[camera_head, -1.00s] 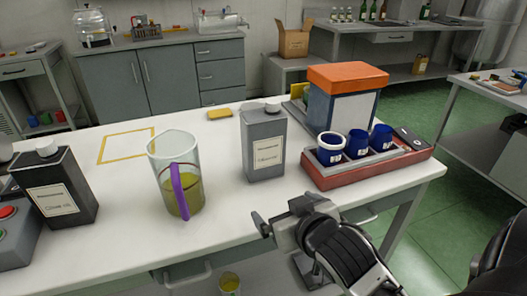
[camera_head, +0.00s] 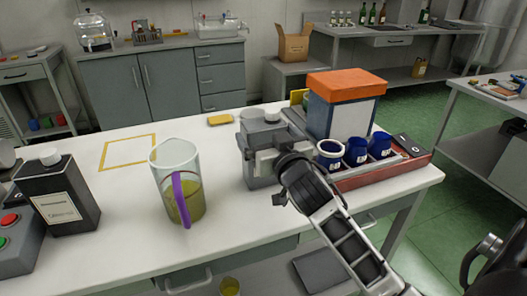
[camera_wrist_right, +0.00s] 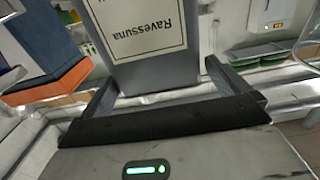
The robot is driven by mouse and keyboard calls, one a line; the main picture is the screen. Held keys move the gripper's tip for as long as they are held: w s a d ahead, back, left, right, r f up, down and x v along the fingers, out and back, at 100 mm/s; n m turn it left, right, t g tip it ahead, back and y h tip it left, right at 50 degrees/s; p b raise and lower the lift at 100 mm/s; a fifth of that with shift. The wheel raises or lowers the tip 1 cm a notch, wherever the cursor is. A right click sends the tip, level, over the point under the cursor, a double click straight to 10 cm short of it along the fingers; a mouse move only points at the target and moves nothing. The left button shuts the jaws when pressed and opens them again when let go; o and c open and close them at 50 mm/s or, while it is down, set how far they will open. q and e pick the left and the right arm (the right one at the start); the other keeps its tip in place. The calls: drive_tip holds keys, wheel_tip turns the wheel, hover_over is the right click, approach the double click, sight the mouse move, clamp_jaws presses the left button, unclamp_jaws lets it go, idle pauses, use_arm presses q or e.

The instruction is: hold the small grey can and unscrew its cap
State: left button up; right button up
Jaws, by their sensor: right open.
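The small grey can (camera_head: 253,124) stands upright on the white table, with its round grey cap (camera_head: 272,116) on top. My right gripper (camera_head: 266,143) is at the can, its arm coming from the lower right and covering much of the can's front. In the right wrist view the can (camera_wrist_right: 158,76), with a pale "Ravessuna" label (camera_wrist_right: 140,28), stands between the two spread fingers. A gap shows beside the right finger, and I cannot tell whether the left finger touches. The left gripper is not in view.
A glass jug (camera_head: 178,165) with a purple handle and yellow-green liquid stands left of the can. A black can (camera_head: 60,190) is further left. A red tray (camera_head: 375,178) with blue cups and an orange-topped box (camera_head: 345,85) stand close on the right. A yellow outline (camera_head: 127,150) encloses bare table.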

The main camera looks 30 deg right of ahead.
drive_tip(key=x, duration=0.4)
drive_tip(key=shift+w+d+f+p, duration=0.1)
drive_tip(key=shift+d+f+p, duration=0.15)
drive_tip(key=shift+p, duration=0.15)
drive_tip(key=shift+w, duration=0.35)
drive_tip(key=shift+w+d, duration=0.1)
drive_tip(key=shift+w, duration=0.1)
drive_tip(key=shift+f, duration=0.1)
drive_tip(key=c, duration=1.3)
drive_tip(key=shift+c, duration=1.4)
